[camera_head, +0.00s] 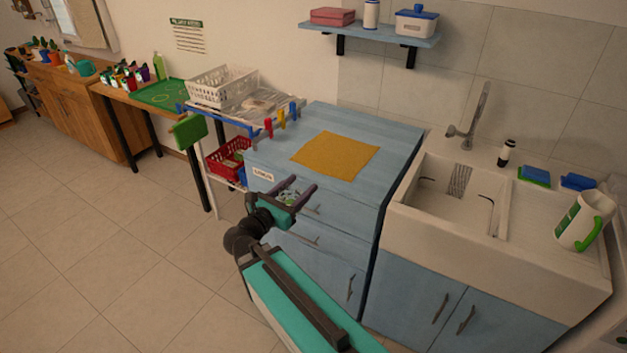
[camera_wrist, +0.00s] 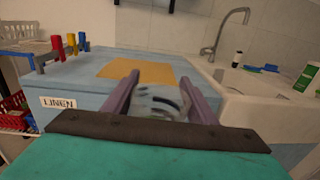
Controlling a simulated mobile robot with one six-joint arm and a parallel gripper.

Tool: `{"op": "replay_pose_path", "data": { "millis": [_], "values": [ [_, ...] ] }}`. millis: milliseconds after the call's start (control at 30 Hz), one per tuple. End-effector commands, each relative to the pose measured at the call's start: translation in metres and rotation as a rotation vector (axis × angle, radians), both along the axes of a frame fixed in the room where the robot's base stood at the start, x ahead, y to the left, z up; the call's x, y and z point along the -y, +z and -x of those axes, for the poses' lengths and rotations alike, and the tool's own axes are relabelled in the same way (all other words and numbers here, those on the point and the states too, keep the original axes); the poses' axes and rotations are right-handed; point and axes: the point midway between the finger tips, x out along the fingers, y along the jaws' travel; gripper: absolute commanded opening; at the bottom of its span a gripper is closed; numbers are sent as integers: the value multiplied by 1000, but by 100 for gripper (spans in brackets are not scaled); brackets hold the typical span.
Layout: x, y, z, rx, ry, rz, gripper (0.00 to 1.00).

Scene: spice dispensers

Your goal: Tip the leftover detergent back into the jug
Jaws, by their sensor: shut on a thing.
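A white jug (camera_head: 577,226) with a green handle and a green label stands upright on the drainboard at the right of the sink in the head view. It also shows at the right edge of the wrist view (camera_wrist: 303,78). My gripper (camera_head: 302,191) is in front of the blue cabinet, far to the left of the jug. Its purple fingers are shut on a small clear cup (camera_wrist: 157,103), which shows between them in the wrist view. Dark marks show on or through the cup. I cannot tell how much detergent it holds.
A yellow cloth (camera_head: 336,156) lies on the blue cabinet top (camera_head: 391,150). The sink basin (camera_head: 447,190) lies between cabinet and jug, with a tall faucet (camera_head: 468,132) behind it. Blue and green sponges (camera_head: 535,176) lie behind the jug. A cart with baskets (camera_head: 222,87) stands left.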

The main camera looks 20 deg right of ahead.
Motion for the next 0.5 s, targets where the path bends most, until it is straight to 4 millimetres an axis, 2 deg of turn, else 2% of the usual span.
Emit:
{"op": "replay_pose_path", "data": {
  "millis": [33,500],
  "values": [
    [-7,-11,2,1,7,1,26],
    [-36,-57,11,1,37,1,26]
  ]
}}
